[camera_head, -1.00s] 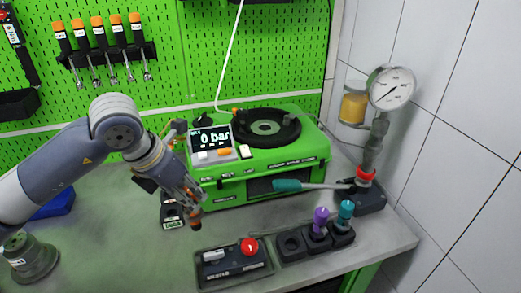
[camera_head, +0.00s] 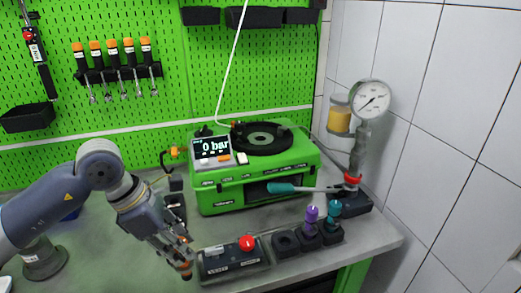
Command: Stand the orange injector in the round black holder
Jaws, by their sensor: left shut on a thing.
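My left gripper (camera_head: 180,254) comes in from the left and points down near the front of the bench. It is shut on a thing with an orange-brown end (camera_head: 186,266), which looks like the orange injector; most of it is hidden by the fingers. The round black holder (camera_head: 286,242) is the left one in a row of three and stands empty, to the right of the gripper. The other two holders carry a purple injector (camera_head: 312,216) and a teal injector (camera_head: 334,209), both upright. My right gripper is out of view.
A black control box with a red knob (camera_head: 246,243) lies between the gripper and the holder. Behind stands a green test machine (camera_head: 255,184) with a teal-handled lever (camera_head: 283,188). A pressure gauge (camera_head: 372,98) stands at the right. The bench front edge is close.

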